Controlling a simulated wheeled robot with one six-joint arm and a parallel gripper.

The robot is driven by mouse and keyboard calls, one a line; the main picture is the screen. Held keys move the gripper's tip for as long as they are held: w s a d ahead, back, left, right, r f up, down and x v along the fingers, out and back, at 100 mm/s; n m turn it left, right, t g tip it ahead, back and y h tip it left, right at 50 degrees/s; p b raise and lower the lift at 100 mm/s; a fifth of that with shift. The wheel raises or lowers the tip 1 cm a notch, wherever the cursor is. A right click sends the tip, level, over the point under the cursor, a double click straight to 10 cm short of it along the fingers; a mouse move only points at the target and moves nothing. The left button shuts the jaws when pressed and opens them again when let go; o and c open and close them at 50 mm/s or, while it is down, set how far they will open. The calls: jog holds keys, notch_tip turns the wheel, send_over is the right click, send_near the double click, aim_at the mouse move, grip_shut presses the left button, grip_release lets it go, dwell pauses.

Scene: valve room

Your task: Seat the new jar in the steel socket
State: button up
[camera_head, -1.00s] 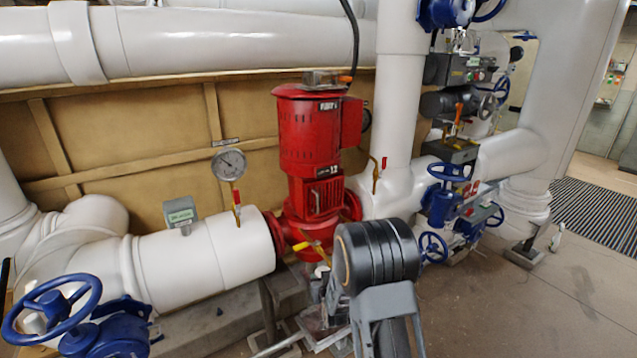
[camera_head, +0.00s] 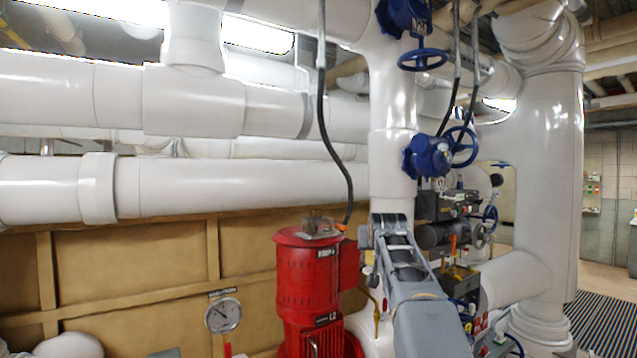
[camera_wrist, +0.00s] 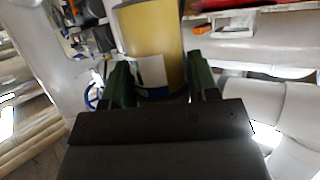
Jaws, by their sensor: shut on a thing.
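My gripper (camera_wrist: 159,78) shows in the wrist view, its two dark green fingers on either side of a yellowish cylinder, the jar (camera_wrist: 153,35). The fingers are shut on the jar. A pale patch like a label shows on its lower left side, and a dark rim shows at its top. In the head view my grey arm reaches up in front of the pipes, and I cannot make out the gripper or jar there. I cannot make out the steel socket in either view.
A red pump (camera_head: 308,285) stands left of my arm, with a round gauge (camera_head: 222,315) farther left. A white vertical pipe (camera_head: 393,130) and blue valves (camera_head: 428,157) are close behind my arm. A thick white column (camera_head: 545,170) stands at right, beside a striped floor mat (camera_head: 600,325).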

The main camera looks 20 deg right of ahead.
jog(key=s+a+r, duration=0.1)
jog(key=s+r, duration=0.6)
jog(key=r, duration=0.2)
jog(key=s+a+r+m+p, duration=0.1)
jog(key=s+a+r, duration=0.1)
jog(key=s+r, duration=0.6)
notch_tip(320, 180, up, 2)
jog(key=shift+a+h+p, duration=0.3)
jog(key=shift+h, duration=0.1)
